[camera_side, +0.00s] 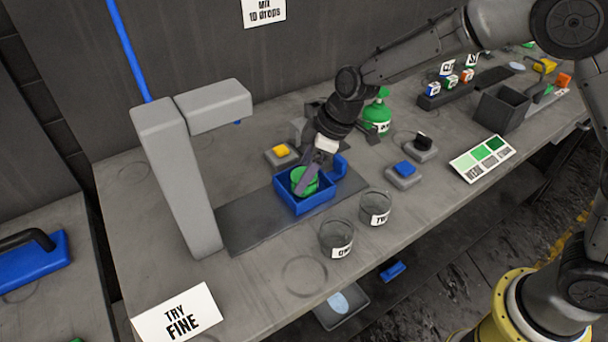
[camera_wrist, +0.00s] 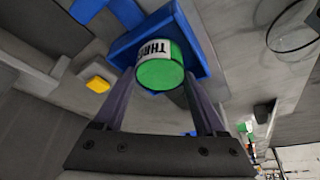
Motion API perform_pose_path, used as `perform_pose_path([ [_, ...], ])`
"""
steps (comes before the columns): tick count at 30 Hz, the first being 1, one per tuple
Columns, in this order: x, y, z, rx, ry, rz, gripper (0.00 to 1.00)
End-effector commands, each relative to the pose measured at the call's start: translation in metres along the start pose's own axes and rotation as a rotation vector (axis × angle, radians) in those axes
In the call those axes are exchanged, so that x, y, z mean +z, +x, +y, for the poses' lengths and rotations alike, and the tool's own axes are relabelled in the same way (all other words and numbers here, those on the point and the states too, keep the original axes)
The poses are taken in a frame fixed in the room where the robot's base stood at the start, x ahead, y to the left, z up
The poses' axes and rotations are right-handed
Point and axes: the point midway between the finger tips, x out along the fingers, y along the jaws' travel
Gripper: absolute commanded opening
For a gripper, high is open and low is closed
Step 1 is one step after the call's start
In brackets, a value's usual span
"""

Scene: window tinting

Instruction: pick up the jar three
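Jar three is a green-topped jar with a white label; it stands in a small blue tray (camera_side: 318,204) and shows between my fingers in the wrist view (camera_wrist: 160,73). In the side view the green jar (camera_side: 299,184) is partly covered by a finger. My gripper (camera_side: 307,186) points down into the tray, with one finger on either side of the jar. The fingertips are close to the jar's sides, but I cannot tell whether they touch it. The jar appears to rest in the tray (camera_wrist: 206,62).
Clear jars one (camera_side: 337,240) and two (camera_side: 375,208) stand in front of the tray. A yellow button (camera_side: 281,151) and a blue button (camera_side: 404,168) flank it. A grey post with an overhanging arm (camera_side: 180,180) stands left. A green bottle (camera_side: 377,117) is behind.

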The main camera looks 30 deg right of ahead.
Motion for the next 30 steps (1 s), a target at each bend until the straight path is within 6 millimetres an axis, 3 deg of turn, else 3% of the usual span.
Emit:
perform_pose_path([
  [1, 0.000, 0.000, 0.000, 0.000, 0.000, 0.000, 0.50],
  [7, 0.000, -0.001, 0.000, 0.000, 0.000, 0.001, 0.15],
  [20, -0.005, -0.010, 0.000, 0.001, 0.001, 0.004, 0.15],
  [25, -0.014, -0.032, 0.001, 0.003, -0.001, 0.005, 0.15],
  [30, -0.003, -0.071, -0.012, 0.004, 0.000, 0.006, 0.15],
])
